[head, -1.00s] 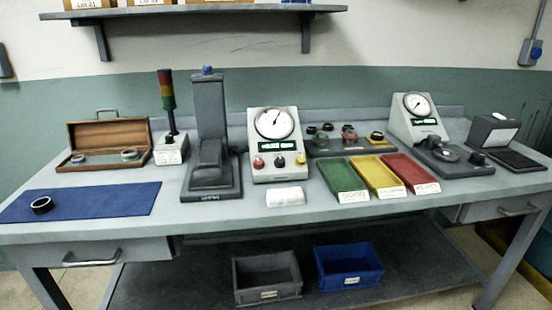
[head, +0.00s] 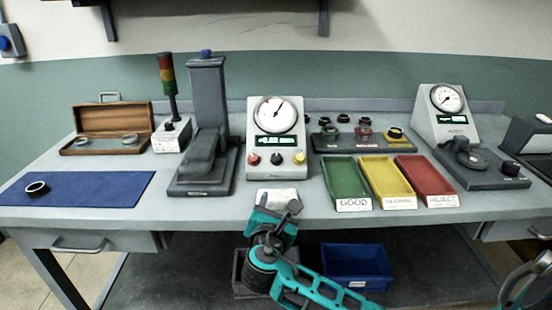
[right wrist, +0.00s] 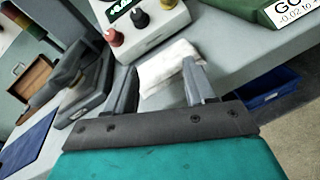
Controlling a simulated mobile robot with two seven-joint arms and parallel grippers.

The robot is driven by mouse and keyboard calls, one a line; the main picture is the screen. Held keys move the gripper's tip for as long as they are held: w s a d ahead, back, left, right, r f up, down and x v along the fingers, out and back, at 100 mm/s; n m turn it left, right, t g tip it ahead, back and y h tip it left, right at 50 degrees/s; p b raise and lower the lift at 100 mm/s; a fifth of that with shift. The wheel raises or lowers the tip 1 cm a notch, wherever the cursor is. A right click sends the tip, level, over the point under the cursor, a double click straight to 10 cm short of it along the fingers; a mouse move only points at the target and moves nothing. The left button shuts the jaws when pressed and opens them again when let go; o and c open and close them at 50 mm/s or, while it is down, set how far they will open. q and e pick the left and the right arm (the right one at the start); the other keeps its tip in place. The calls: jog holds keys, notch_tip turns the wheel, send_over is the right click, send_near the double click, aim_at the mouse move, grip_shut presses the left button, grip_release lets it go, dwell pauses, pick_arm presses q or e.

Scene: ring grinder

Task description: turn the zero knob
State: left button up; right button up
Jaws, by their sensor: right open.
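The dial gauge unit (head: 275,138) stands upright at the middle of the bench, with a round white dial, a lit display and three knobs in a row. The red knob (head: 253,159), the black knob (head: 277,159) and the yellow knob (head: 299,158) are on its lower front. I cannot read which is the zero knob. The red knob (right wrist: 115,37) and black knob (right wrist: 140,19) also show in the right wrist view. My right gripper (head: 277,205) is open and empty at the bench's front edge, below the unit and apart from the knobs; its spread fingers (right wrist: 160,78) show in the wrist view.
A white folded cloth (head: 284,195) lies before the unit, partly behind my gripper. A grey stand (head: 209,110) rises at left; green (head: 346,180), yellow (head: 387,178) and red (head: 425,176) trays sit at right. A blue mat (head: 90,190) lies far left.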

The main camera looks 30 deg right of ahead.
aim_at(276, 158)
jog(key=w+r+n, duration=0.1)
jog(key=w+r+n+t, duration=0.1)
jog(key=shift+w+a+r+n+h, duration=0.1)
jog(key=shift+w+r+n+h, duration=0.05)
jog(key=shift+r+n+h, duration=0.2)
jog(key=shift+w+r+n+t, duration=0.1)
jog(key=shift+w+n+t, duration=0.15)
jog(key=shift+t, duration=0.05)
pick_arm(q)
jog(key=shift+a+f+b, duration=0.35)
jog(key=shift+f+b, duration=0.35)
jog(key=shift+f, duration=0.05)
pick_arm(e)
jog(key=x, duration=1.2)
jog(key=shift+w+d, duration=0.2)
jog(key=shift+d, duration=0.15)
grip_shut()
pick_arm(q)
jog(key=shift+w, duration=0.1)
